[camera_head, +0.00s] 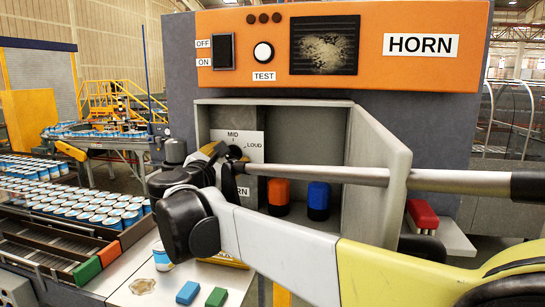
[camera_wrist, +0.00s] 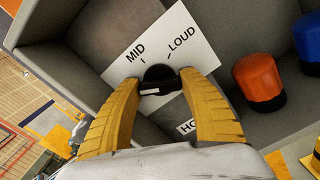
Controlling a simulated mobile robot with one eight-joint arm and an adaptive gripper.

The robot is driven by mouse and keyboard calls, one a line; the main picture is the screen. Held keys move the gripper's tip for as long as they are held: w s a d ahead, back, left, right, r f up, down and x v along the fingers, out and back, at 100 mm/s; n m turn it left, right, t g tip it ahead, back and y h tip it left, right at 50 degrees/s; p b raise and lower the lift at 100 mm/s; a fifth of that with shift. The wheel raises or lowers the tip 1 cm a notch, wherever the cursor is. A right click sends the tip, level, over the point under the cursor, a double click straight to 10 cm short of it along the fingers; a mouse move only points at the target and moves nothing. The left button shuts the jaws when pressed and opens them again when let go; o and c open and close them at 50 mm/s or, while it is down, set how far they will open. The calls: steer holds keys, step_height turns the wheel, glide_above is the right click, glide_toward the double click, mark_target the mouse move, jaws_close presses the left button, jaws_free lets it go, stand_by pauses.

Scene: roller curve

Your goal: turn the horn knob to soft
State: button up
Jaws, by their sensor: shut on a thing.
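The horn knob (camera_wrist: 158,76) is black with a short white mark, on a white dial plate (camera_wrist: 205,55) reading MID and LOUD. No SOFT mark shows in either view. The white mark lies on the knob's lower left in the wrist view; which setting it points to I cannot tell. My gripper (camera_wrist: 162,84) has its two yellow fingers around the knob, one on each side, shut on it. In the head view the dial plate (camera_head: 252,142) is inside an open grey box (camera_head: 300,104), and my gripper (camera_head: 226,154) partly hides it.
An orange-topped cylinder (camera_head: 278,193) and a blue-topped one (camera_head: 318,198) stand in the box, right of the dial. The box's open door (camera_head: 382,170) stands at the right. Above is the orange HORN panel (camera_head: 422,70). Cans (camera_head: 70,195) stand at the left.

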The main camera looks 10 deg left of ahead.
stand_by(0.3)
steer(key=o, duration=1.2)
steer(key=shift+w+a+f, duration=0.1)
steer(key=shift+w, duration=0.05)
